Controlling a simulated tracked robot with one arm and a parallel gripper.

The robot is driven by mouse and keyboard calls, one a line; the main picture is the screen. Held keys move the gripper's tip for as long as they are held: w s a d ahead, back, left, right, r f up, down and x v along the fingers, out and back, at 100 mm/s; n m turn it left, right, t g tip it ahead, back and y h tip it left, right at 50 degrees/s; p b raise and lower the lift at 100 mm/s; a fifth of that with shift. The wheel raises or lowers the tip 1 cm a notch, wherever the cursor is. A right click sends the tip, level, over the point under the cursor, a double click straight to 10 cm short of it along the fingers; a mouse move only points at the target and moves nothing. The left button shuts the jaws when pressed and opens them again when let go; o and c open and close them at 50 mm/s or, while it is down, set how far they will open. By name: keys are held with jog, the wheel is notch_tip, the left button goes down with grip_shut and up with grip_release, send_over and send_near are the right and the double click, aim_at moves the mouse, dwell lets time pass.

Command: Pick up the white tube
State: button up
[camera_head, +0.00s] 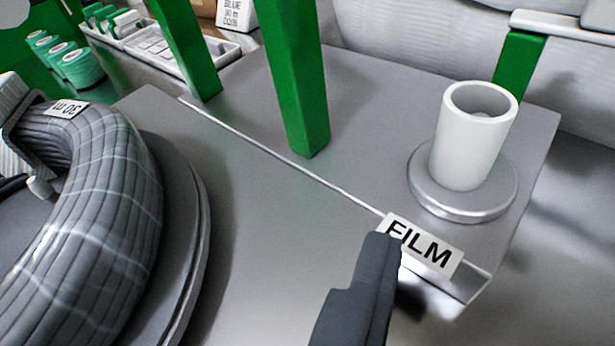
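The white tube (466,150) stands upright on a round grey base (424,187) at the right of the view. Its open top faces up, and something pale shows inside it. My gripper (380,248) is a dark grey shape at the bottom centre. It is in front of the tube and to its left, apart from it, and its tip overlaps the FILM label in the picture. Only one dark finger shape shows, so I cannot tell whether it is open or shut. Nothing is visibly held.
The FILM label (432,254) is on the near edge of the grey platform. Green posts (296,85) rise left of the tube. A dark cable coil (95,215) lies on a round plate at left. Green spools (78,68) and a white tray (160,45) are behind.

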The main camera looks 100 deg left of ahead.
aim_at(471, 155)
jog(key=b+x, duration=0.2)
jog(key=x, duration=0.6)
jog(key=shift+a+f, duration=0.15)
jog(key=shift+f, duration=0.15)
jog(key=shift+r+b+x, duration=0.2)
jog(key=shift+b+x, duration=0.8)
jog(key=shift+x, duration=1.75)
jog(key=shift+a, duration=0.1)
jog(key=c, duration=1)
